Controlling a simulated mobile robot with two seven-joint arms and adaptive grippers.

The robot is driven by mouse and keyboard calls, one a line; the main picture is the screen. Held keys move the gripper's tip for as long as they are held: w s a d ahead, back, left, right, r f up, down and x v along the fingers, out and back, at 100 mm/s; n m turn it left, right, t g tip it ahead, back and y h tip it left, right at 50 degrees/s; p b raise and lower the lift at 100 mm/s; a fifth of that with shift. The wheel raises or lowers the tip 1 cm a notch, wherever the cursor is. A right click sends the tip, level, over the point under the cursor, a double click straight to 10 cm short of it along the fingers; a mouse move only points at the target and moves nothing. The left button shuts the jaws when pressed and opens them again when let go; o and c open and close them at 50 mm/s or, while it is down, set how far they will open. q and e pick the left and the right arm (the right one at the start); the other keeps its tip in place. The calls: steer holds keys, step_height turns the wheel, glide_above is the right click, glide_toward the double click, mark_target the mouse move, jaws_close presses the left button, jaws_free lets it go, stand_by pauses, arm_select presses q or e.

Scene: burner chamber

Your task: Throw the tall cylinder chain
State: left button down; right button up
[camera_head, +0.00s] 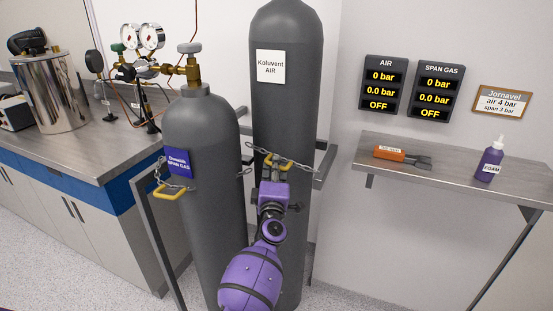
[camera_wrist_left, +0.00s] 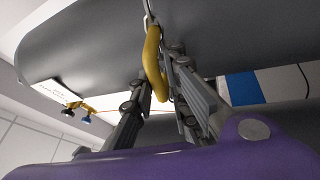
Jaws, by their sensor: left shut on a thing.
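The tall grey cylinder (camera_head: 286,110), labelled Koluvent AIR, stands upright behind the shorter one. Its chain (camera_head: 300,165) runs across its front at mid-height, with a yellow hook (camera_head: 268,160) on it. My left gripper (camera_head: 272,178) is in front of the tall cylinder and shut on the yellow hook. In the left wrist view the yellow hook (camera_wrist_left: 153,60) sits between the two fingers (camera_wrist_left: 160,84), and chain links hang beside it. The gripper's purple body hides part of the lower cylinder. My right gripper is in neither view.
The shorter SPAN GAS cylinder (camera_head: 203,140) stands at left, with its own chain and yellow hook (camera_head: 170,193). A steel shelf (camera_head: 440,168) on the right holds an orange-handled tool (camera_head: 395,154) and a FOAM bottle (camera_head: 490,160). A counter (camera_head: 80,150) is at far left.

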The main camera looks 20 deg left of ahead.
arm_select(q)
steer(key=shift+w+d+f+n+g, duration=0.1)
steer(key=shift+f+n+g, duration=0.15)
steer(key=shift+n, duration=0.4)
steer(key=shift+w+f+n+g, duration=0.15)
steer(key=shift+f+n, duration=0.15)
steer(key=shift+n, duration=0.35)
steer(key=shift+s, duration=0.1)
steer(key=c, duration=1.8)
jaws_free()
steer(key=shift+f, duration=0.4)
